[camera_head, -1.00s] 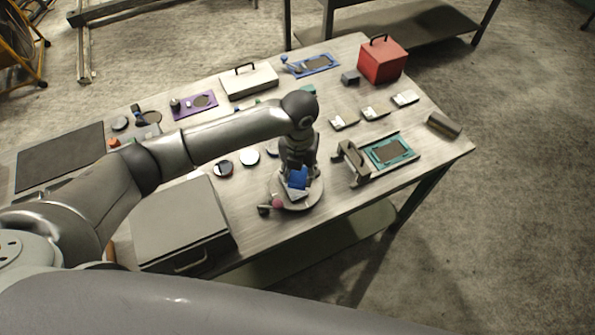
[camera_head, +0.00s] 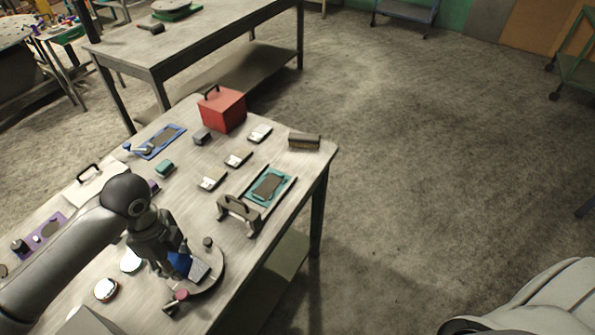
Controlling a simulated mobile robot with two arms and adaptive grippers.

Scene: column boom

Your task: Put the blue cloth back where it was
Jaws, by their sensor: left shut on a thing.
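The blue cloth (camera_head: 179,263) shows as a small blue patch at the tip of my left gripper (camera_head: 184,265). The gripper points down over a round pale disc (camera_head: 213,283) near the table's front edge and is shut on the cloth. Part of the cloth is hidden by the fingers. I cannot tell whether the cloth touches the disc. A light grey block (camera_head: 200,271) sits right beside the cloth. My right gripper is not in view.
On the table, a grey handled frame (camera_head: 238,212) and teal tray (camera_head: 268,186) stand right of the disc. A small pink-ended item (camera_head: 181,295) lies at the disc's front. A red box (camera_head: 222,110) and brown block (camera_head: 304,141) are farther back.

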